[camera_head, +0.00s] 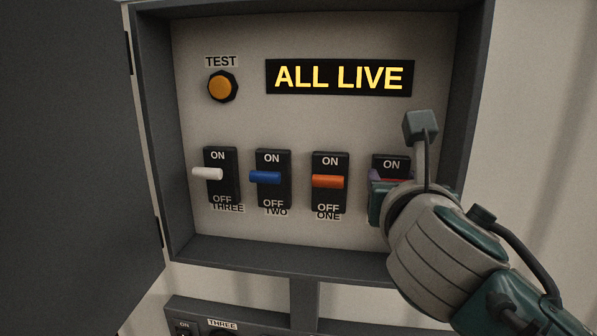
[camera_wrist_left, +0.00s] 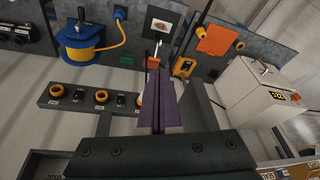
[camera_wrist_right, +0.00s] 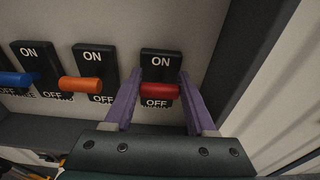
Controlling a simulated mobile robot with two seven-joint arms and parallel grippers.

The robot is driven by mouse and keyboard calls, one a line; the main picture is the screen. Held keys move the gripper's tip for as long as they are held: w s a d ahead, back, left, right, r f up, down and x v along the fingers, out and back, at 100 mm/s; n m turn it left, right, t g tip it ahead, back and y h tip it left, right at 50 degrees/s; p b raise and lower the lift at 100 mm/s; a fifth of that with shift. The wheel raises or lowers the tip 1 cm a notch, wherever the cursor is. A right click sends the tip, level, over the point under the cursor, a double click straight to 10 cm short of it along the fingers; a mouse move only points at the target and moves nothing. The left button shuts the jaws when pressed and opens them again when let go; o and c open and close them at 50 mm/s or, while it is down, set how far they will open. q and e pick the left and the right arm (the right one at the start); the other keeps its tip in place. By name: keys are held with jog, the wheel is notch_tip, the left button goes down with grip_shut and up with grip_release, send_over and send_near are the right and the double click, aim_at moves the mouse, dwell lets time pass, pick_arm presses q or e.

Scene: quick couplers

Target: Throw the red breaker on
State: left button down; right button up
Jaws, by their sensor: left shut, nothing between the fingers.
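The red breaker (camera_wrist_right: 159,90) shows in the right wrist view as a black block marked ON above and OFF below, with a red lever between the words, close above OFF. My right gripper (camera_wrist_right: 160,77) is open, its purple fingers to the left and right of the red lever. I cannot tell whether they touch it. In the head view my right gripper (camera_head: 388,182) covers most of this breaker; its ON label (camera_head: 391,165) still shows. My left gripper (camera_wrist_left: 158,74) is shut and empty in the left wrist view, away from the panel, and is not in the head view.
White (camera_head: 207,174), blue (camera_head: 265,177) and orange (camera_head: 328,182) levers stand left of the red one. An amber TEST button (camera_head: 221,86) and a lit ALL LIVE sign (camera_head: 340,78) sit above. The box's right wall (camera_head: 466,90) is close to my right arm.

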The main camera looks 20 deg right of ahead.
jog(key=o, duration=0.4)
jog(key=b+v, duration=0.4)
jog(key=v, duration=0.6)
